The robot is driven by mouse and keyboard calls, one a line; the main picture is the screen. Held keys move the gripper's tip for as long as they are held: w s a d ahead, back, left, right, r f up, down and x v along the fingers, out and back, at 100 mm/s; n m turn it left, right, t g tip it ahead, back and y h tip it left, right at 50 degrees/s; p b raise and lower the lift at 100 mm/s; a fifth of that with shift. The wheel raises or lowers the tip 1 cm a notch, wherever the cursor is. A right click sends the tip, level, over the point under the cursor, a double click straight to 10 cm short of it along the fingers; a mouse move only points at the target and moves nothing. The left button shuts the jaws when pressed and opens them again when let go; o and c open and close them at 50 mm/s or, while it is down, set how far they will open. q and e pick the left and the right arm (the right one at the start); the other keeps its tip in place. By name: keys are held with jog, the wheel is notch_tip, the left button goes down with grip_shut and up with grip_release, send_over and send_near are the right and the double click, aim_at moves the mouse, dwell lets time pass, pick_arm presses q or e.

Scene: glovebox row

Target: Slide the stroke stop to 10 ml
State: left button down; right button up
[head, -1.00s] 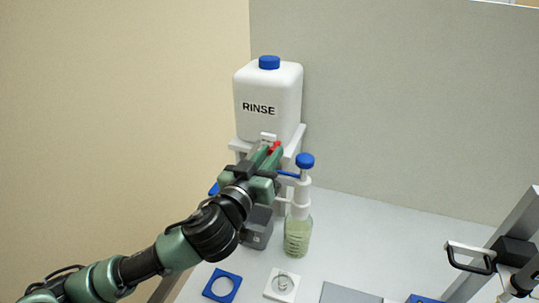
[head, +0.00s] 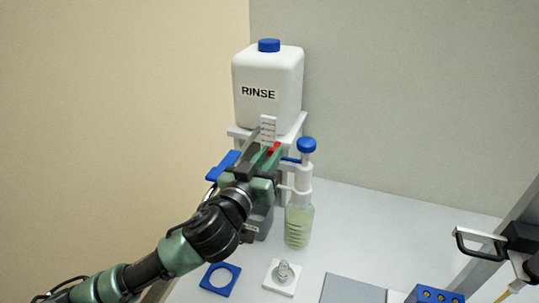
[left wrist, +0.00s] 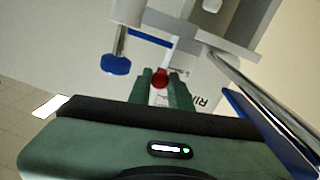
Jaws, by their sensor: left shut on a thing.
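My left gripper (head: 268,158) is shut on the small red stroke stop (head: 274,148), in front of the white graduated scale (head: 268,128). The scale stands up above the fingers; its lower part is hidden and its numbers are too small to read. In the left wrist view the red stop (left wrist: 160,78) sits between the green fingertips (left wrist: 164,88). Just right of the gripper stands the white dispenser pump (head: 301,178) with a blue knob (head: 306,146), upright on a bottle of pale green liquid (head: 298,227). My right gripper is not in view.
A white RINSE canister (head: 268,90) stands on a white stand behind the gripper. A blue block with holes (head: 434,296) is at the lower right. Bench right of the bottle is clear.

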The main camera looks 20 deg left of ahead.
pick_arm(q)
jog(key=c, duration=1.3)
grip_release()
jog(key=s+b, duration=0.2)
jog(key=s, duration=0.6)
jog(key=shift+a, duration=0.45)
